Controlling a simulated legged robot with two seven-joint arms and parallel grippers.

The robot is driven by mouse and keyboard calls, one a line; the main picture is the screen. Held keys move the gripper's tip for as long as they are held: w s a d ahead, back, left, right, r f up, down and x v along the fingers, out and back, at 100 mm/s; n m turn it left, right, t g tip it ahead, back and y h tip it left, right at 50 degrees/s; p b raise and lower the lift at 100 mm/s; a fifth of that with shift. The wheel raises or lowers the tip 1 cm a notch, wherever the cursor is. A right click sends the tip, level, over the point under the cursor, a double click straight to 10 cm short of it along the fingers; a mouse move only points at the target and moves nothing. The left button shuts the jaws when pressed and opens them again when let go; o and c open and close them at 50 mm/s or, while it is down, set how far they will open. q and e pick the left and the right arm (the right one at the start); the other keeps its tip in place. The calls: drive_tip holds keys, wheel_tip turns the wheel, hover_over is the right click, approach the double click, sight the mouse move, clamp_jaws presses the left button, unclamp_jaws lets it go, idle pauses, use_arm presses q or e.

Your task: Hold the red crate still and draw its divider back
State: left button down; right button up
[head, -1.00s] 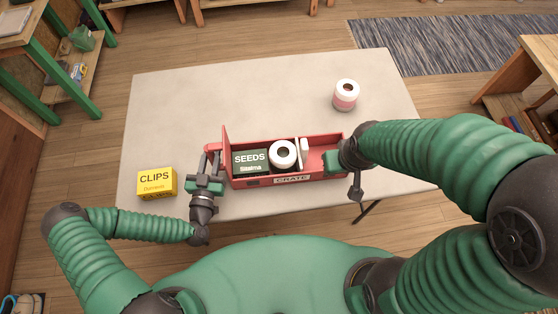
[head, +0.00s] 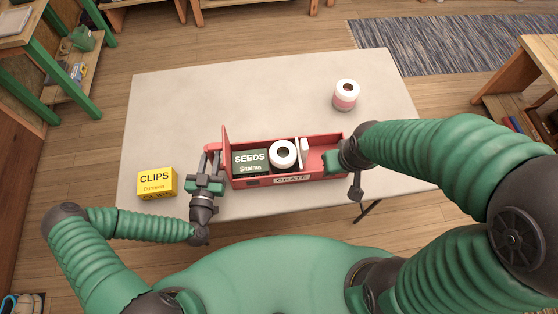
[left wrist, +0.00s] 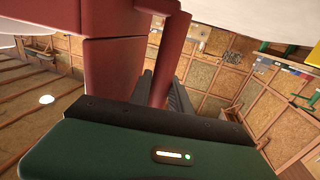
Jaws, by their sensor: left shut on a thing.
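The red crate (head: 260,183) stands on the table with its open top facing up. Inside are a dark SEEDS box (head: 250,161) at the left, a white roll (head: 283,154) and a thin pale upright divider (head: 298,153) with a small white piece just right of it. My left gripper (head: 210,158) is shut on the crate's red handle (left wrist: 165,60) at the left end; the left wrist view shows the red bar between the fingers. My right gripper (head: 333,161) is at the crate's right end, right of the divider and apart from it; its fingertips are not clear.
A yellow CLIPS box (head: 156,182) stands on the table (head: 230,90) left of my left gripper. A white and pink roll (head: 345,95) stands behind the crate at the right. The table behind the crate is mostly clear. My right arm covers the table's right front part.

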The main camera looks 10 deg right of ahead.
sight(302, 154)
idle(0.8)
drive_tip(key=shift+s+a, duration=0.1)
idle(1.0)
drive_tip(key=shift+c, duration=1.1)
drive_tip(key=w+a+m, duration=0.2)
drive_tip(key=w+a+m+t+y, duration=0.1)
drive_tip(key=w+a+m, duration=0.1)
drive_tip(key=a, duration=0.1)
drive_tip(key=w+a+r+m+t, duration=0.1)
drive_tip(key=w+a+m, duration=0.1)
drive_tip(key=shift+w+a+y, duration=0.15)
drive_tip(key=shift+y, duration=0.15)
clamp_jaws()
drive_tip(key=w+a+m+t, duration=0.2)
drive_tip(key=w+a+m, duration=0.15)
drive_tip(key=m, duration=0.45)
drive_tip(key=w+f+m, duration=0.1)
drive_tip(key=f, duration=0.3)
drive_tip(key=w+f+m+h, duration=0.1)
drive_tip(key=f, duration=0.3)
drive_tip(key=w+f+m, duration=0.1)
drive_tip(key=f+m, duration=0.1)
drive_tip(key=f, duration=0.2)
drive_tip(key=shift+w+f+h, duration=0.15)
drive_tip(key=shift+h, duration=0.25)
drive_tip(key=shift+d, duration=0.15)
